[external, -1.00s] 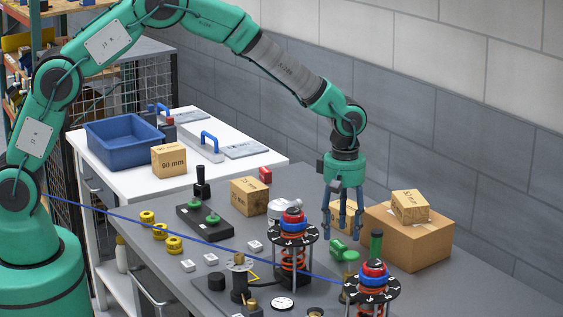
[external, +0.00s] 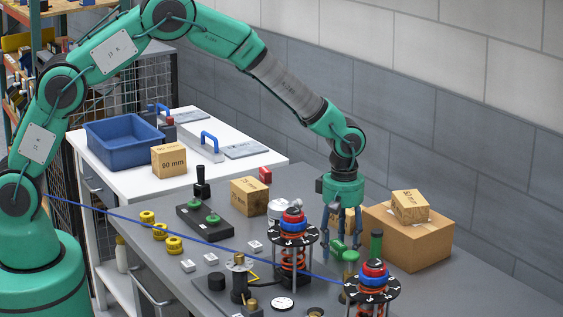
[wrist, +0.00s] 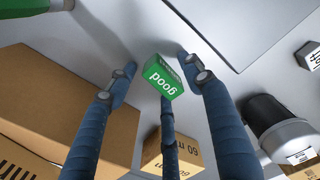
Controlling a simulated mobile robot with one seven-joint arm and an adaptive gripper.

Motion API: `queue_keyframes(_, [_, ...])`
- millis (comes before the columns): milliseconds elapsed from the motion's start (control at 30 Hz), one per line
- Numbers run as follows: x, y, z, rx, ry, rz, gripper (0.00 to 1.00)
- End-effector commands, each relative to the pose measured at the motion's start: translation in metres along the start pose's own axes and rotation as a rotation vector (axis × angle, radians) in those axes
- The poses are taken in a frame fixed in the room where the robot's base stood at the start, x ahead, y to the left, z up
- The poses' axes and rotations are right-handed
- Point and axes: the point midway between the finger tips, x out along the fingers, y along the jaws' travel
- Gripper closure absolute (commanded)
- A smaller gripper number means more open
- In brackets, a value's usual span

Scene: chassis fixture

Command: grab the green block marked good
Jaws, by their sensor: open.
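The green block marked "good" (wrist: 163,82) is in the middle of the wrist view, its lettering upside down. It also shows in the external view as a green shape (external: 338,246) low between my fingers, partly hidden by them. My gripper (external: 342,242) points down over it with its three blue fingers spread. In the wrist view one finger is left of the block, one right, and the third just below it. The fingers are open; whether any touches the block I cannot tell.
A large cardboard box (external: 408,244) with a smaller box (external: 410,206) on top stands right of my gripper. A dark green cylinder (external: 376,243) and spring stands (external: 294,240) (external: 372,290) are close by. A blue cable crosses the table's front.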

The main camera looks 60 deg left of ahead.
Motion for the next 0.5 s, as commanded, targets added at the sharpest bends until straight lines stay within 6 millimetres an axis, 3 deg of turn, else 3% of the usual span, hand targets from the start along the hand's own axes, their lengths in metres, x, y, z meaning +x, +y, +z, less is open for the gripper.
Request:
queue_keyframes(100, [0.0000,0.0000,0.0000,0.000,0.000,0.000,0.49])
queue_keyframes(300, [0.0000,-0.0001,0.0000,0.000,0.000,0.000,0.89])
queue_keyframes(500, [-0.0001,0.0000,0.0000,0.000,0.000,0.000,0.90])
